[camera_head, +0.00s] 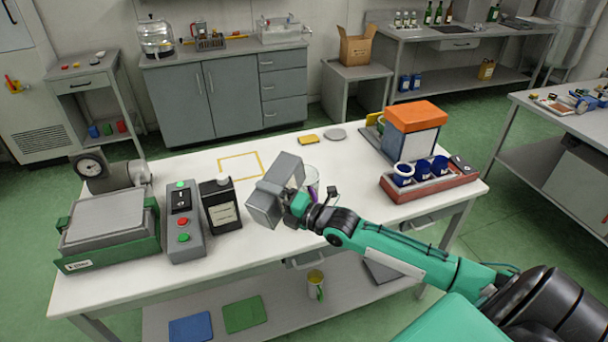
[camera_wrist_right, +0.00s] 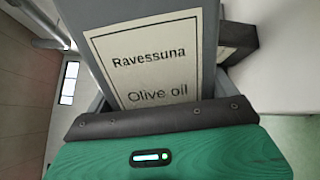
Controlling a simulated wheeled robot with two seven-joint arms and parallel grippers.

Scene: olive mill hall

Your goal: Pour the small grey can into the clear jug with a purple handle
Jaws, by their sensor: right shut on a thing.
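The small grey can (camera_head: 265,203) is in my right gripper (camera_head: 292,208), held tilted above the white table, its upper end toward the right. In the right wrist view the can (camera_wrist_right: 150,60) shows a cream label reading "Ravessuna Olive oil", with my right gripper (camera_wrist_right: 160,125) shut on it. The clear jug (camera_head: 312,176) with a purple handle stands on the table just right of the can, partly hidden by my gripper. I cannot tell whether anything flows or what the jug holds. My left gripper is not in view.
A dark labelled can (camera_head: 221,206) and a grey button box (camera_head: 186,225) stand left of the held can. A green-based scale (camera_head: 105,222) is further left. A red tray (camera_head: 430,186) with blue mugs is at right. A yellow outline (camera_head: 240,165) marks clear table behind.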

